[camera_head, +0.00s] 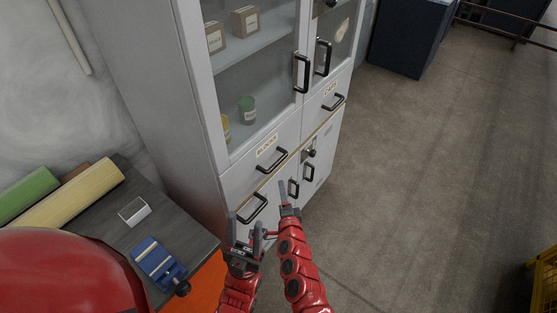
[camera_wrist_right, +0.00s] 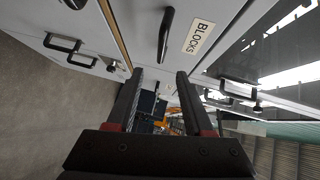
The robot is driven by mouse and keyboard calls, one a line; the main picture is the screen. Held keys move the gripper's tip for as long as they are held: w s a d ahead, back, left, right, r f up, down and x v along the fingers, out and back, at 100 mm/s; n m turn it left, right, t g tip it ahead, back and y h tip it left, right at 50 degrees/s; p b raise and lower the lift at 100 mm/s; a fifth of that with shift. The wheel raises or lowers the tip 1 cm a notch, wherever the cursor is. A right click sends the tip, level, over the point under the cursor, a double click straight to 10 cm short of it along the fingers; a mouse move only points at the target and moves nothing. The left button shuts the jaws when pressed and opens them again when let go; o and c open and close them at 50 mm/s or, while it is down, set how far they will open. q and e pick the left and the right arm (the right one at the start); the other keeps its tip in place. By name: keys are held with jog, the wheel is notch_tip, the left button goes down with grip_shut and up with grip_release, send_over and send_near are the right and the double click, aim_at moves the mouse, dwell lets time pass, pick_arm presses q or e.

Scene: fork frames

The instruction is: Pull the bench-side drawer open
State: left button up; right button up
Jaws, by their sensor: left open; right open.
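The bench-side drawer (camera_head: 256,165), labelled BLOCKS, is on the grey cabinet, on the side nearer the bench; its front looks flush. Its black bar handle (camera_head: 272,161) also shows in the right wrist view (camera_wrist_right: 165,36), just beyond and roughly between the fingertips, apparently apart from them. My right gripper (camera_wrist_right: 161,75) is open and empty; in the head view it is below the drawer handle. My left gripper (camera_head: 246,222) is open and empty, low in front of the cabinet's lower door. A second drawer (camera_head: 322,108) with its own handle sits farther right.
Glass doors (camera_head: 255,75) with black handles are above the drawers; lower doors with handles (camera_head: 253,208) are below. The dark bench (camera_head: 190,232) at left holds a blue vise (camera_head: 157,262) and rolls (camera_head: 75,195). Floor (camera_head: 430,170) at right is clear.

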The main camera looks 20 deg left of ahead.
aim_at(278, 165)
jog(key=b+x, duration=0.4)
jog(key=x, duration=0.3)
jog(key=b+x, duration=0.5)
jog(key=x, duration=0.2)
jog(key=shift+d+f+b, duration=0.2)
jog(key=shift+b, duration=0.1)
jog(key=shift+w+a+b, duration=0.1)
jog(key=shift+w+b, duration=0.2)
jog(key=shift+b, duration=0.1)
jog(key=shift+w+a+r+b, duration=0.2)
jog(key=shift+w+b, duration=0.2)
jog(key=shift+b, duration=0.05)
jog(key=shift+r, duration=0.1)
grip_shut()
